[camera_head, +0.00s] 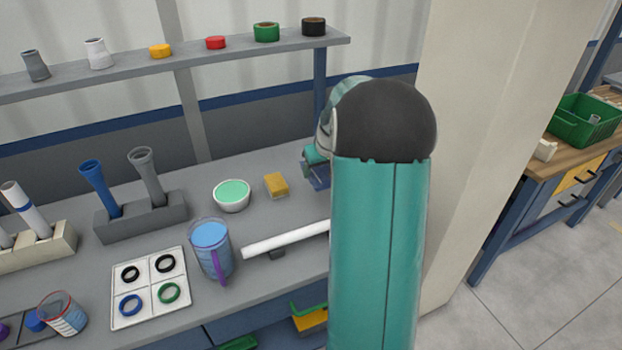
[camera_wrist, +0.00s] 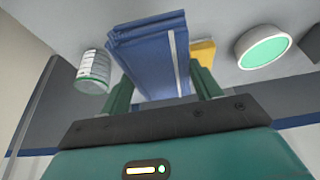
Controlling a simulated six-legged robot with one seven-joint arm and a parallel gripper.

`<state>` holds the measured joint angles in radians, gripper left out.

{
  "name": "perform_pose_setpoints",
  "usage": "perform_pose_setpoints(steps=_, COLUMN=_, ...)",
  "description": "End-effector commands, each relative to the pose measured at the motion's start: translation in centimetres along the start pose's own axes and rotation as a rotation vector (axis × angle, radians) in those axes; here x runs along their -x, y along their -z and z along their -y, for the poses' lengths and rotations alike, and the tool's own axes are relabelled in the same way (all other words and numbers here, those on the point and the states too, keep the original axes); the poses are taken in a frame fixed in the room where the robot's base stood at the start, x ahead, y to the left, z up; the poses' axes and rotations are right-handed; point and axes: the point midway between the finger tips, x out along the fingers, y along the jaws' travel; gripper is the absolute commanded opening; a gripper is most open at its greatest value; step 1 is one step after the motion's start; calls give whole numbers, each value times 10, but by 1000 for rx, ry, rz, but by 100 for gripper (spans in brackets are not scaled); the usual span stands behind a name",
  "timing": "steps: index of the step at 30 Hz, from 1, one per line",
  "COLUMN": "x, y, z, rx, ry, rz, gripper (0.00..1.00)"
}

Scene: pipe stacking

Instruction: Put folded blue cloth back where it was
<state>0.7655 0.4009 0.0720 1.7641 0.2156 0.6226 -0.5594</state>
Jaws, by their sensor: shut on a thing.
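The folded blue cloth (camera_wrist: 148,50) is a layered blue bundle with a pale stripe near one side. It sits between the two green fingers of my gripper (camera_wrist: 163,80), which is shut on it. In the head view, a small part of the cloth (camera_head: 319,180) shows beside my arm, under my gripper (camera_head: 313,155), at the back right of the grey workbench (camera_head: 190,230). My arm hides most of it there. I cannot tell whether the cloth touches the bench.
A yellow sponge (camera_head: 276,184) and a bowl with green content (camera_head: 232,195) are left of the cloth. A white pipe (camera_head: 285,240) lies in front. A white-and-green cylinder (camera_wrist: 93,70) stands close to the gripper. A pale pillar (camera_head: 470,150) rises to the right.

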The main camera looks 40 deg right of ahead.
Motion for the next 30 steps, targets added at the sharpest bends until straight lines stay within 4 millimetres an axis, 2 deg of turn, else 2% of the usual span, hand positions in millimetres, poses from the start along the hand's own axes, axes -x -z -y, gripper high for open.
perform_pose_setpoints(steps=4, x=-2, y=1, z=0, rx=9, ry=3, rz=1, gripper=42)
perform_pose_setpoints(steps=8, x=-14, y=11, z=-1, rx=13, ry=6, rz=2, gripper=42)
perform_pose_setpoints(steps=19, x=-75, y=66, z=-14, rx=16, ry=7, rz=2, gripper=42)
perform_pose_setpoints(steps=24, x=-114, y=76, z=-18, rx=12, ry=6, rz=3, gripper=42)
perform_pose_setpoints(steps=30, x=-136, y=86, z=-21, rx=11, ry=4, rz=0, gripper=42)
